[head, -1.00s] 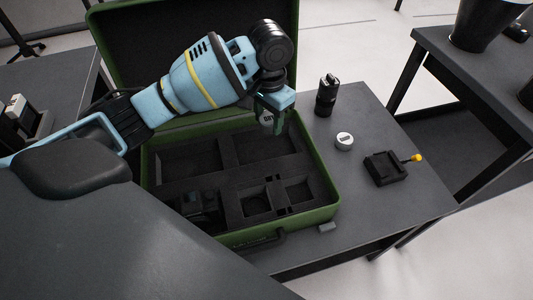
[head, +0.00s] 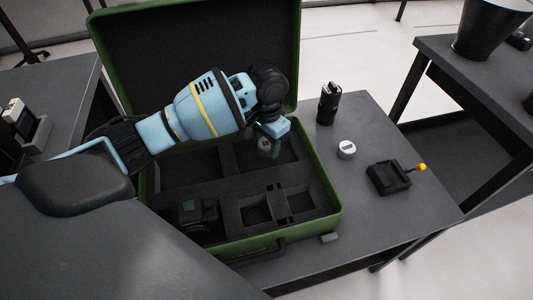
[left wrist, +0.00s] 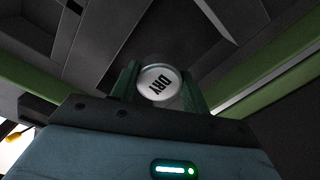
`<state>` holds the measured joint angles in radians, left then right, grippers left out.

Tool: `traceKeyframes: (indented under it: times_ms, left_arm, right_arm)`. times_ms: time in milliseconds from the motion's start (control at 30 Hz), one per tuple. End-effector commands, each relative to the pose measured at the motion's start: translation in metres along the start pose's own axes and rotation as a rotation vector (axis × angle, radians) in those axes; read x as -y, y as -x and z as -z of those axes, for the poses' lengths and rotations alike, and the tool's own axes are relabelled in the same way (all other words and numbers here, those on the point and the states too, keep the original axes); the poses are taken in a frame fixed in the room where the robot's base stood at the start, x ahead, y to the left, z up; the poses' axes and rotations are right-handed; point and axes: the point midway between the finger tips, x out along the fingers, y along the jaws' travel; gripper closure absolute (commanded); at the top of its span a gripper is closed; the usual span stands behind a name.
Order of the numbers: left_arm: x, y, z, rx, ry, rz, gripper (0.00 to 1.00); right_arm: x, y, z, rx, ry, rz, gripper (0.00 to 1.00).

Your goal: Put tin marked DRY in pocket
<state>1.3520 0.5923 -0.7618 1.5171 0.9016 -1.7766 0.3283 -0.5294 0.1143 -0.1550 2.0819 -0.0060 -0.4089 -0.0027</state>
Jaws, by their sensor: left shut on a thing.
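My left gripper (head: 268,144) is shut on the tin marked DRY (left wrist: 158,84), and its fingers sit on either side of the tin in the left wrist view (left wrist: 160,90). The tin is pale and round with black lettering. In the head view the tin (head: 265,147) is partly hidden by the fingers, over the back right part of the open green case (head: 335,212). I cannot tell how far it is above the black foam. The foam has several pockets, including a small one with a round recess (head: 257,214) at the front. My right gripper is not in view.
A second white tin (head: 346,149) stands on the grey table right of the case. Near it are a black cylindrical device (head: 328,104) and a black cradle (head: 388,178) with a yellow knob. A dark device (head: 195,214) fills the front left pocket. The raised lid stands behind.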

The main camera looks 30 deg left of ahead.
Motion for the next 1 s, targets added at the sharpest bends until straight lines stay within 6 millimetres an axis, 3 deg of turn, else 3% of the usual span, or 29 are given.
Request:
traceKeyframes:
  times_ms: [300,733,767,900,1000]
  left_arm:
    - [-0.001,-0.045,-0.001,0.004,-0.001,0.002,0.77]
    - [-0.001,-0.049,-0.001,0.002,-0.001,0.0,0.77]
    - [-0.001,-0.048,-0.001,0.001,-0.001,0.0,0.5]
    - [-0.001,-0.049,-0.001,0.002,-0.001,0.001,0.32]
    - [-0.001,-0.048,-0.001,0.002,-0.001,0.001,0.32]
  right_arm:
    - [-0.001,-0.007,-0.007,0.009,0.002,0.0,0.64]
    - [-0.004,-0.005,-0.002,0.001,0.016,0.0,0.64]
    - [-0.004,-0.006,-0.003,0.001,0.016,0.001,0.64]
    - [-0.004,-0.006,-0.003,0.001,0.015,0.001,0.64]
    - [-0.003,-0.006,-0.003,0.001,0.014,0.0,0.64]
